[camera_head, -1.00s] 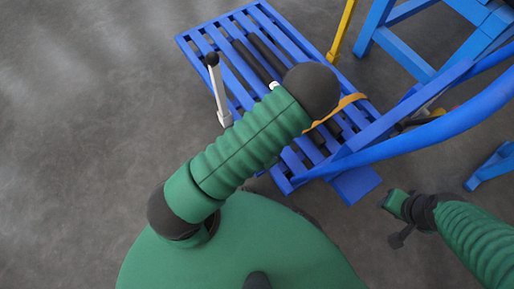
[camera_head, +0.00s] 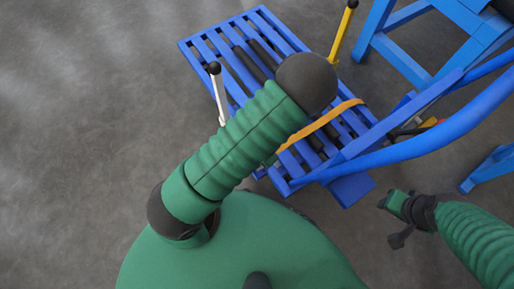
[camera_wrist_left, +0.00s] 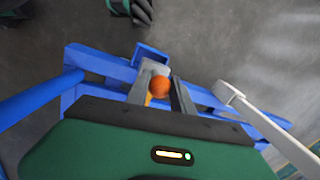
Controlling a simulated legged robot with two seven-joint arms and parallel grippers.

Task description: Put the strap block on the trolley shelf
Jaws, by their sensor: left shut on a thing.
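The trolley shelf (camera_head: 207,58) is a blue slatted deck, with a yellow-orange strap (camera_head: 335,115) lying across its near part in the head view. My left arm hides my left gripper there. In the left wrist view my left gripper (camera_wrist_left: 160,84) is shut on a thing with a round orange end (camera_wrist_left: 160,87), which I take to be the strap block. Its body is mostly hidden, and I cannot tell if it touches the slats. My right gripper (camera_head: 398,218) hangs to the right of the trolley, away from the shelf; its jaw opening is unclear.
A white lever (camera_head: 217,95) with a black knob stands at the shelf's left edge. A yellow lever (camera_head: 342,33) stands at its far right. The blue trolley handle (camera_head: 430,135) curves along the right. A blue stand (camera_head: 415,45) is behind. Grey floor is clear at left.

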